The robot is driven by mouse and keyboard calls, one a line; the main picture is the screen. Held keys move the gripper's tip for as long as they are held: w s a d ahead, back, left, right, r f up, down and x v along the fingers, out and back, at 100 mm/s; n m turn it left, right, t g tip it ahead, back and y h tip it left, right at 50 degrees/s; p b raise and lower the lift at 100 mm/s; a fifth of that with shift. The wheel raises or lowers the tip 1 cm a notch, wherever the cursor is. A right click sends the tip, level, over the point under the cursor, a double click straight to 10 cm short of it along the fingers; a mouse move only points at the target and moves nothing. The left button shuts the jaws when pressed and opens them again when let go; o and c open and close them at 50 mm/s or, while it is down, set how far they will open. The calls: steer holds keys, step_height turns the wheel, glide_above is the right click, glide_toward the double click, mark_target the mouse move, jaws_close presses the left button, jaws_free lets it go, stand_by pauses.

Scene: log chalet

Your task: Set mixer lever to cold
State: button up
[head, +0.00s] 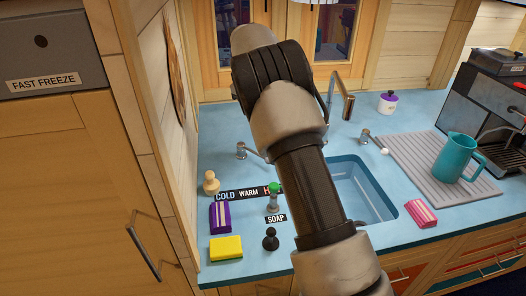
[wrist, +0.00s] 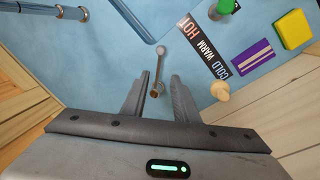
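The mixer lever (wrist: 159,68) is a thin metal rod with a round grey tip, on a round base, in the wrist view. It shows at the back left of the counter in the head view (head: 255,154), partly behind my arm. The label strip (wrist: 204,48) reads HOT, WARM, COLD; it also shows in the head view (head: 245,193). The lever points past the HOT end, away from COLD. My gripper (wrist: 157,82) is open, its fingers either side of the lever's base; contact cannot be told. My arm hides the gripper in the head view.
The sink (head: 365,187) and faucet (head: 340,92) lie right of the lever.

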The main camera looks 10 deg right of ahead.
steer(key=p, duration=0.1)
glide_toward(254, 152)
steer(key=s+d+f, duration=0.1)
steer(key=f, duration=0.1)
steer(key=s+d+f, duration=0.1)
steer(key=d+f, duration=0.1)
steer(key=s+d+f, duration=0.1)
steer(key=f, duration=0.2)
steer(key=shift+d, duration=0.25)
jaws_close()
